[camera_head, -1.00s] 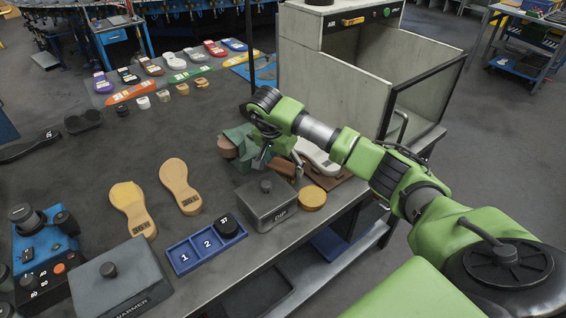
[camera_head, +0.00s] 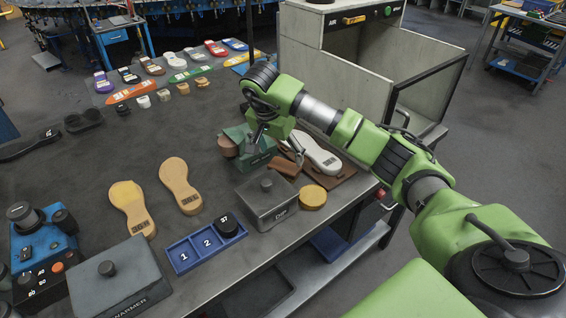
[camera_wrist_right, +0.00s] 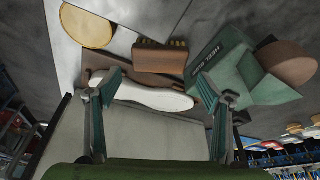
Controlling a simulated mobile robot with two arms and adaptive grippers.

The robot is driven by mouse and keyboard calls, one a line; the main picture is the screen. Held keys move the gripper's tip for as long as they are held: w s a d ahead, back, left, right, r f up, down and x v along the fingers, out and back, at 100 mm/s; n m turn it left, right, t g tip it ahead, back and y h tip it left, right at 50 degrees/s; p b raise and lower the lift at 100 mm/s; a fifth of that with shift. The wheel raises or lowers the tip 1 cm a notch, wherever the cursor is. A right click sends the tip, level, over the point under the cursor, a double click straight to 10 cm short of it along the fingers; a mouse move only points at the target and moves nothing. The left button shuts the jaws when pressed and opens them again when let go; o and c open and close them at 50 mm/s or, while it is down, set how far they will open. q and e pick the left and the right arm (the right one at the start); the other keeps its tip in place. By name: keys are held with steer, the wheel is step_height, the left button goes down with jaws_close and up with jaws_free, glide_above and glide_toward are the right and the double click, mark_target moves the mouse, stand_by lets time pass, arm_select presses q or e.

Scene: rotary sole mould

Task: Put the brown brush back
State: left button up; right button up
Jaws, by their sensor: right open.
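The brown brush (camera_head: 284,167) lies beside the green block and a white sole (camera_head: 318,154), on or at the edge of a brown board (camera_head: 338,178). In the right wrist view the brush (camera_wrist_right: 160,57) shows as a brown block with a row of notches or bristles along one edge. My right gripper (camera_head: 277,149) is open and empty above the brush and sole. In the right wrist view its fingers (camera_wrist_right: 160,88) are spread wide, with the brush beyond them and apart from them. My left gripper is not in view.
A green block (camera_head: 250,146) with lettering stands left of the brush. A grey lidded DIP box (camera_head: 266,203) and a round yellow pad (camera_head: 313,197) are in front. A grey open-fronted cabinet (camera_head: 330,65) stands behind. The table's middle left is partly clear.

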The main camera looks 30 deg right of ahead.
steer(key=w+v, duration=0.1)
steer(key=v, duration=0.5)
steer(key=shift+s+b, duration=0.3)
steer(key=shift+s, duration=0.25)
steer(key=shift+a, duration=0.1)
